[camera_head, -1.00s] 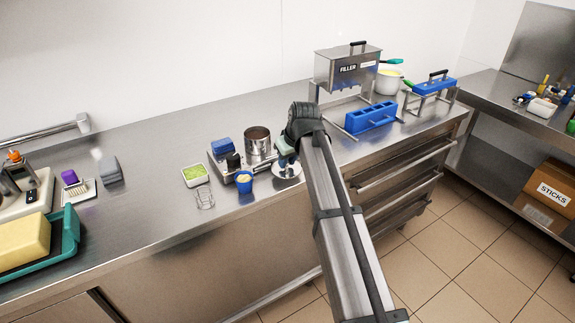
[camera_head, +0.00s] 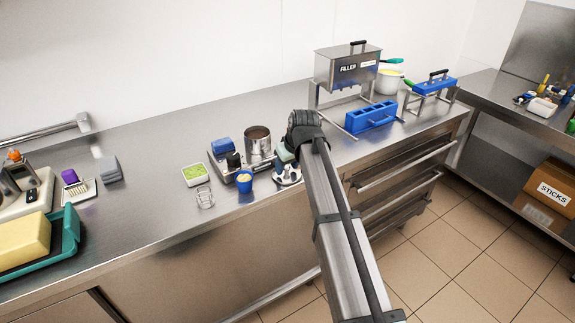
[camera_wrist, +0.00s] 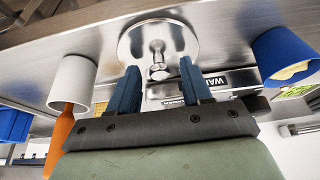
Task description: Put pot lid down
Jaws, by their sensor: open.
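The pot lid (camera_wrist: 158,32) is a round, shiny metal disc with a metal knob (camera_wrist: 157,71). It lies on the steel counter in front of the warmer. In the head view the lid (camera_head: 288,179) is partly covered by my gripper. In the wrist view my gripper (camera_wrist: 159,65) is open, with one blue finger on each side of the knob and a gap to each. The metal pot (camera_head: 258,145) stands uncovered on the warmer (camera_head: 230,171), behind and left of the lid.
A blue cup (camera_head: 244,181) stands left of the lid; a white cup (camera_wrist: 72,82) with an orange handle is on the other side. A green-filled tray (camera_head: 195,175) and wire stand (camera_head: 205,198) are farther left. The counter's front edge is close by.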

